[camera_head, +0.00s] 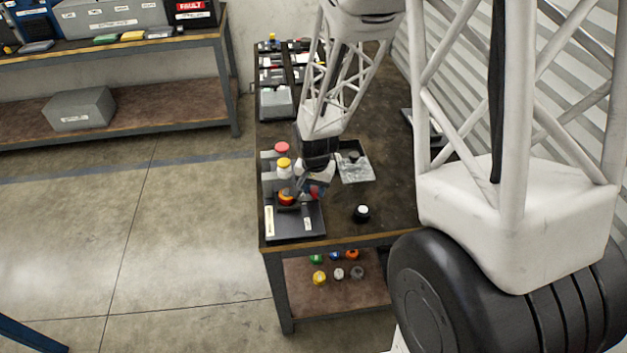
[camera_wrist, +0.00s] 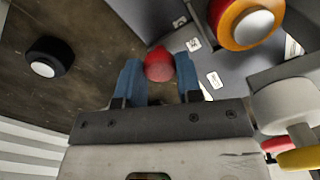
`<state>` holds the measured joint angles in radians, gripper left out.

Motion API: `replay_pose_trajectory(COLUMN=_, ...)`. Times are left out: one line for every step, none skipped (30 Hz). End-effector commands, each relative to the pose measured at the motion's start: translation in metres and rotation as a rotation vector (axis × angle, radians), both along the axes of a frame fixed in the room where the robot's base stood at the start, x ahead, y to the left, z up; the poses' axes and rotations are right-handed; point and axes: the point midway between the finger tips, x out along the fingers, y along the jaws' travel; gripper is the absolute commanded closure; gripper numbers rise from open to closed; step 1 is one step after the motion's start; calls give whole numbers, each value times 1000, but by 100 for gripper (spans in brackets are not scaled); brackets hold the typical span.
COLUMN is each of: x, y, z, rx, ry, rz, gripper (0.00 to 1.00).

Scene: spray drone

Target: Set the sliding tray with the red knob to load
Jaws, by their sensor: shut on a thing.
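The red knob (camera_wrist: 159,66) sits between the two blue fingers of my gripper (camera_wrist: 158,80) in the wrist view, and they are shut on it. The knob stands over a dark grey tray surface (camera_wrist: 225,65) with small white labels whose words I cannot read. In the head view my gripper (camera_head: 314,191) is at the dark tray unit (camera_head: 295,229) near the table's front left corner, and little of the knob shows there. Which marked position the sliding tray is in cannot be told.
An orange and yellow cap with a white centre (camera_wrist: 248,26) is close to the right of my gripper. A black cylinder with a white top (camera_head: 362,213) stands to the right. Red-topped (camera_head: 281,148) and yellow-topped (camera_head: 284,162) items are behind. A shallow grey tray (camera_head: 356,171) lies beside my wrist.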

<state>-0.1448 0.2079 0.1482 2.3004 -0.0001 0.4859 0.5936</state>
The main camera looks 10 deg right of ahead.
Motion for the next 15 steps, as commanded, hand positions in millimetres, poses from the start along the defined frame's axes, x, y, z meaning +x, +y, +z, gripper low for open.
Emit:
replay_pose_trajectory(x=-6, y=0, z=1, rx=0, ry=-1, rz=0, gripper=100)
replay_pose_trajectory(x=-9, y=0, z=1, rx=0, ry=-1, rz=0, gripper=100)
replay_pose_trajectory(x=-14, y=0, z=1, rx=0, ry=0, rz=0, gripper=100)
replay_pose_trajectory(x=-17, y=0, z=1, rx=0, ry=-1, rz=0, gripper=100)
replay_pose_trajectory(x=-20, y=0, z=1, rx=0, ry=-1, rz=0, gripper=100)
replay_pose_trajectory(x=-24, y=0, z=1, rx=0, ry=-2, rz=-1, gripper=100)
replay_pose_trajectory(x=-28, y=0, z=1, rx=0, ry=-2, rz=-1, gripper=100)
replay_pose_trajectory(x=-31, y=0, z=1, rx=0, ry=-2, rz=0, gripper=100)
replay_pose_trajectory(x=-35, y=0, z=1, rx=1, ry=-3, rz=0, gripper=100)
replay_pose_trajectory(x=-38, y=0, z=2, rx=1, ry=-3, rz=0, gripper=100)
replay_pose_trajectory(x=-41, y=0, z=2, rx=1, ry=-4, rz=0, gripper=100)
replay_pose_trajectory(x=-45, y=0, z=1, rx=0, ry=-2, rz=0, gripper=100)
replay_pose_trajectory(x=-48, y=0, z=1, rx=0, ry=-2, rz=0, gripper=100)
replay_pose_trajectory(x=-50, y=0, z=1, rx=0, ry=-1, rz=0, gripper=100)
replay_pose_trajectory(x=-52, y=0, z=1, rx=0, ry=-2, rz=0, gripper=100)
